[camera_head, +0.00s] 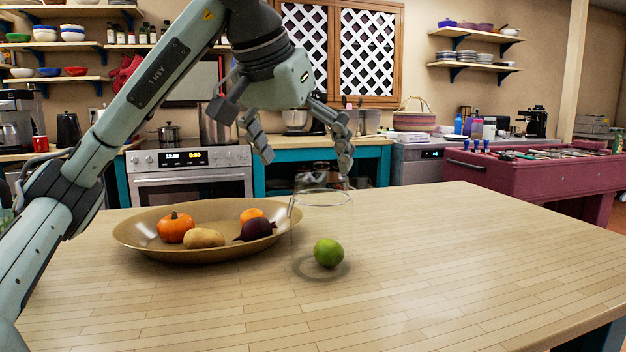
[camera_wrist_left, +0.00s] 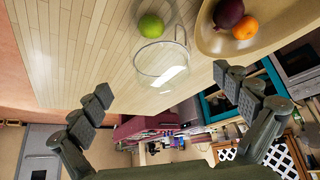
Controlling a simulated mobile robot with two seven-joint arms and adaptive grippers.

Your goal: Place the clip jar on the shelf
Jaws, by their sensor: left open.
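The clip jar (camera_head: 298,228) is clear glass and stands upright on the wooden table, right of the bowl. In the left wrist view the jar (camera_wrist_left: 165,64) shows its round rim between the fingers. A green lime (camera_head: 328,253) shows at the jar's base; I cannot tell whether it is inside or behind the glass. My left gripper (camera_head: 307,160) is open and empty, pointing down just above the jar. Its spread fingers also show in the left wrist view (camera_wrist_left: 162,84). Wall shelves hang at the upper right (camera_head: 466,65) and upper left (camera_head: 60,46). My right gripper is out of view.
A wide brass bowl (camera_head: 140,241) with a pumpkin, a potato and other produce stands close left of the jar. The table's (camera_head: 470,265) right side is clear.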

